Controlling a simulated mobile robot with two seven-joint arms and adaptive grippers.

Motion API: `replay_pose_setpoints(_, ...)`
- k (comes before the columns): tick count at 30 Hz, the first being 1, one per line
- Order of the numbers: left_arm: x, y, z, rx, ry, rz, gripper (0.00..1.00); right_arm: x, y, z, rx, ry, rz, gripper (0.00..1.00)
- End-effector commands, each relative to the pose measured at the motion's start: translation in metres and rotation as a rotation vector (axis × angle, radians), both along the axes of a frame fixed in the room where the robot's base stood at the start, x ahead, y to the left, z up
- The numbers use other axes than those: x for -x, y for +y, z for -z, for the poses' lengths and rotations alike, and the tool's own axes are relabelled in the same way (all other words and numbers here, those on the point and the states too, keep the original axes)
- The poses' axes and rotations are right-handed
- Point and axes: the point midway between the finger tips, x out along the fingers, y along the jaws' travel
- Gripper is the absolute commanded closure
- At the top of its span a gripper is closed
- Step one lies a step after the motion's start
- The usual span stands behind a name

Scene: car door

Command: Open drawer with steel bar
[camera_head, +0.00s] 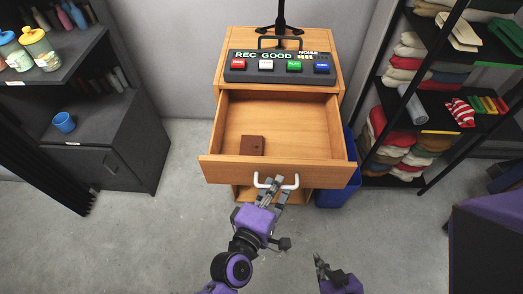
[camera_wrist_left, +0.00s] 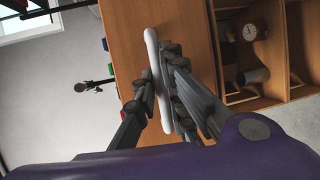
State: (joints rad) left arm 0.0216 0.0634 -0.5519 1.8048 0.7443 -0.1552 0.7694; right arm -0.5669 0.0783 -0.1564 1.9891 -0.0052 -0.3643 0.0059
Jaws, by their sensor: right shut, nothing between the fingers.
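The wooden drawer (camera_head: 226,170) is pulled well out of the cabinet (camera_head: 236,52) in the head view. Its steel bar handle (camera_head: 262,182) is pale and runs across the drawer front. My left gripper (camera_head: 275,184) is at the handle in front of the drawer. In the left wrist view the bar (camera_wrist_left: 152,45) passes between the fingers of my left gripper (camera_wrist_left: 160,88), which appear closed against it from both sides. My right gripper (camera_head: 320,262) is shut and empty, low in the picture and apart from the drawer.
A brown wallet-like item (camera_head: 252,145) lies in the drawer. A button panel (camera_head: 280,66) stands on the cabinet top. A blue bin (camera_head: 339,190) stands right of the cabinet. Dark shelves with clothes (camera_head: 400,135) are at right, a dark cabinet (camera_head: 105,150) at left. Grey floor is clear in front.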

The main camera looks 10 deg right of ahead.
Motion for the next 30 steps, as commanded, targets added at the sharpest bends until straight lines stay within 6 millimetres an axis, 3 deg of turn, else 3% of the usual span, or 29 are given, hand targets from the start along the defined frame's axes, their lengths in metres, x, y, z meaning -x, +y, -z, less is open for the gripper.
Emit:
replay_pose_setpoints(1, 0.0, 0.0, -0.001, 0.001, -0.002, 0.0, 0.81, 0.001, 0.0, 0.0, 0.0, 0.001, 0.0, 1.0)
replay_pose_setpoints(3, 0.0, 0.0, -0.001, 0.0, -0.002, 0.0, 0.72, 0.001, 0.0, 0.0, 0.0, 0.001, 0.0, 1.0)
replay_pose_setpoints(16, 0.007, 0.006, -0.001, -0.005, -0.002, 0.0, 0.72, 0.006, -0.001, 0.0, 0.002, 0.008, 0.0, 1.0)
replay_pose_setpoints(30, 0.077, 0.062, -0.017, -0.006, -0.002, 0.002, 0.72, 0.004, -0.001, 0.0, 0.0, 0.005, 0.002, 1.0)
